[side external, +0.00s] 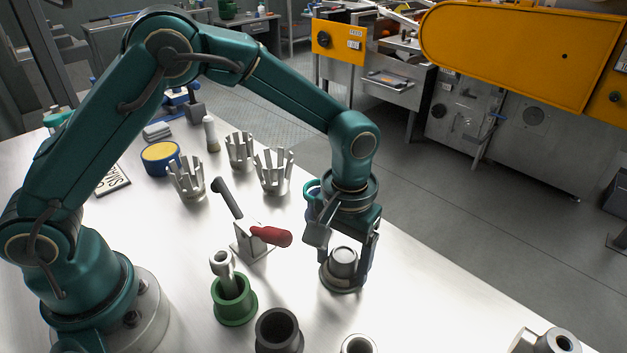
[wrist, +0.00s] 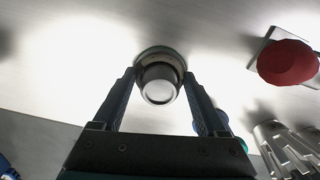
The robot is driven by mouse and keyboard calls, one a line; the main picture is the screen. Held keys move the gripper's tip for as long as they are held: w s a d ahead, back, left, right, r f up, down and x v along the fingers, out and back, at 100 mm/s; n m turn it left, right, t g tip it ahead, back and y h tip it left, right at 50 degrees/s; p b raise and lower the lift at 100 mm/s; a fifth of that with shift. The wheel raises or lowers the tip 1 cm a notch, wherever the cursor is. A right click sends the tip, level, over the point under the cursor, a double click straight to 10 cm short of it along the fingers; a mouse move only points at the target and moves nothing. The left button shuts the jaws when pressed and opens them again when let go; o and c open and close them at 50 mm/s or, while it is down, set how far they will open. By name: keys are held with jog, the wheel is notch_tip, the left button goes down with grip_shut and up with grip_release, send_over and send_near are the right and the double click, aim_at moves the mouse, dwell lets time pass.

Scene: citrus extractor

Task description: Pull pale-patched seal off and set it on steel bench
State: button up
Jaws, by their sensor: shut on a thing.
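The seal (wrist: 160,51) shows as a thin grey-green ring around the base of a steel plug (wrist: 159,88) in the wrist view. In the side external view the seal (side external: 341,286) is a dark rim low around the steel plug (side external: 343,262). My gripper (side external: 344,272) points down over the plug, with one finger on each side, shut on the seal. In the wrist view my gripper (wrist: 160,76) has its fingertips at the ring's two sides. The pale patches cannot be made out. The steel bench (side external: 420,300) lies bare around it.
A green cup (side external: 234,300) holding a steel piece and a dark cup (side external: 278,332) are in front. Several crown-shaped steel parts (side external: 272,172) stand behind.

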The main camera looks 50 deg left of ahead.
grip_shut()
jog(key=shift+r, duration=0.15)
jog(key=shift+r, duration=0.7)
jog(key=shift+r, duration=0.35)
jog(key=shift+r, duration=0.35)
jog(key=shift+r, duration=0.35)
jog(key=shift+r, duration=0.4)
jog(key=shift+r, duration=0.35)
